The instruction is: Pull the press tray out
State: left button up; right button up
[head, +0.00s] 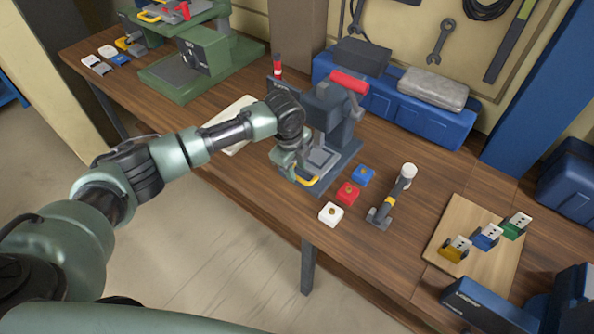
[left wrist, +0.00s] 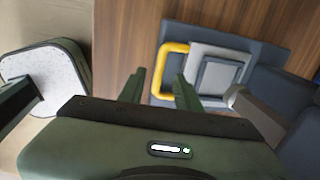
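The grey press (head: 334,112) with a red lever grip stands on the wooden bench. Its tray (head: 322,158) is a flat grey plate low at the front of the press, with a yellow handle (head: 306,181) on its near edge. In the left wrist view the yellow handle (left wrist: 163,72) and the tray plate (left wrist: 222,48) lie beyond the fingertips. My left gripper (head: 287,165) is over the handle end of the tray. In the left wrist view its fingers (left wrist: 160,84) stand apart, empty, and the handle bar appears between them. Whether they touch it, I cannot tell. My right gripper is not in view.
White (head: 331,214), red (head: 347,193) and blue (head: 363,176) socket boxes stand right of the tray. A grey tool with a white knob (head: 393,195) stands beyond them. A wooden board (head: 466,224) holds coloured pieces. A green machine (head: 205,55) is at back left.

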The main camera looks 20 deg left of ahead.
pick_arm(q)
jog(key=shift+w+d+f, duration=0.1)
jog(key=shift+w+f, duration=0.1)
jog(key=shift+f, duration=1.1)
grip_shut()
dwell(0.5)
